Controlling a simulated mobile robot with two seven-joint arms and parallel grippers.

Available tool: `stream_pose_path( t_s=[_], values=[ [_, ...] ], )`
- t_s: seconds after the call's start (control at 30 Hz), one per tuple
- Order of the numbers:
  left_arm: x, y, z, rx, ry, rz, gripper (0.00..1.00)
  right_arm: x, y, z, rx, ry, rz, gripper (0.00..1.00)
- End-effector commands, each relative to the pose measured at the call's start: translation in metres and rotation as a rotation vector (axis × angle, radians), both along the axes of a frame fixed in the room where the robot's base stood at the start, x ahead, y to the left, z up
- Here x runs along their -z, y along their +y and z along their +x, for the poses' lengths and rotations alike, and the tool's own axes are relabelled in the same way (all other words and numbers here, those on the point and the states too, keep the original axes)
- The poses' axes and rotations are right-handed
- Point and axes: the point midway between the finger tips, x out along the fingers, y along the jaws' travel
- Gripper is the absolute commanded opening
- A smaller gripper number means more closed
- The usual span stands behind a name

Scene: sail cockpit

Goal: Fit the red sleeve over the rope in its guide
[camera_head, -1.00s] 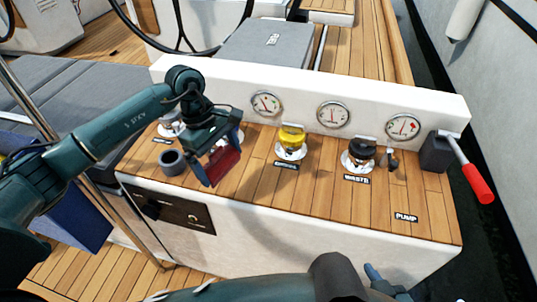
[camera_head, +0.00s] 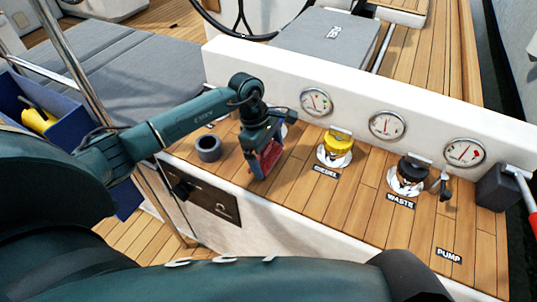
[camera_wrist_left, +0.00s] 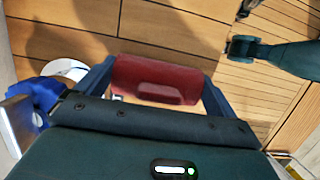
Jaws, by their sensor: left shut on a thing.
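The red sleeve (camera_head: 269,157) is held between the fingers of my left gripper (camera_head: 262,165), over the wooden console top. In the left wrist view the sleeve (camera_wrist_left: 155,80) lies crosswise between the two blue fingers of my left gripper (camera_wrist_left: 155,90), with planks behind it. Whether the sleeve touches the wood I cannot tell. I cannot make out the rope or its guide in either view. My right gripper does not show; only part of my right arm crosses the bottom of the head view.
A dark grey ring-shaped cup (camera_head: 208,148) stands left of my left gripper. Right of it are the yellow diesel cap (camera_head: 338,142), the black waste cap (camera_head: 411,170) and a lever (camera_head: 526,190). A white gauge panel (camera_head: 351,98) rises behind. The console front right is clear.

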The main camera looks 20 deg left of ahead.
Motion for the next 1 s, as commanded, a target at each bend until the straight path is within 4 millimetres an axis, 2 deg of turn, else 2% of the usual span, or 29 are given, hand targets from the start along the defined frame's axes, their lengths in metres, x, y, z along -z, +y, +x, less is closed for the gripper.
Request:
stream_pose_path(
  t_s=[0.07,0.4,0.43,0.5,0.73,0.87,1.0],
  values=[
    [0.007,0.000,0.000,0.000,-0.001,-0.001,0.64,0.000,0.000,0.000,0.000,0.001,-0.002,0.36],
    [0.012,0.000,0.000,0.000,-0.002,0.000,0.64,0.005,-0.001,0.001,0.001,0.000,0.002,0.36],
    [0.012,0.000,0.000,0.000,-0.002,0.000,0.95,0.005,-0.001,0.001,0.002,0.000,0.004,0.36],
    [0.011,0.000,0.000,0.000,-0.002,0.000,1.00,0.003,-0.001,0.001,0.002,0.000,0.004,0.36],
    [0.010,0.000,0.000,0.000,-0.002,0.000,1.00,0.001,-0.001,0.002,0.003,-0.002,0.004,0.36],
    [0.002,0.002,0.001,0.001,-0.004,0.001,1.00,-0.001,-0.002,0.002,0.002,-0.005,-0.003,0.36],
    [-0.022,0.009,0.002,0.001,-0.008,0.002,1.00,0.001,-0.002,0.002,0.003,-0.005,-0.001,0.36]
  ],
)
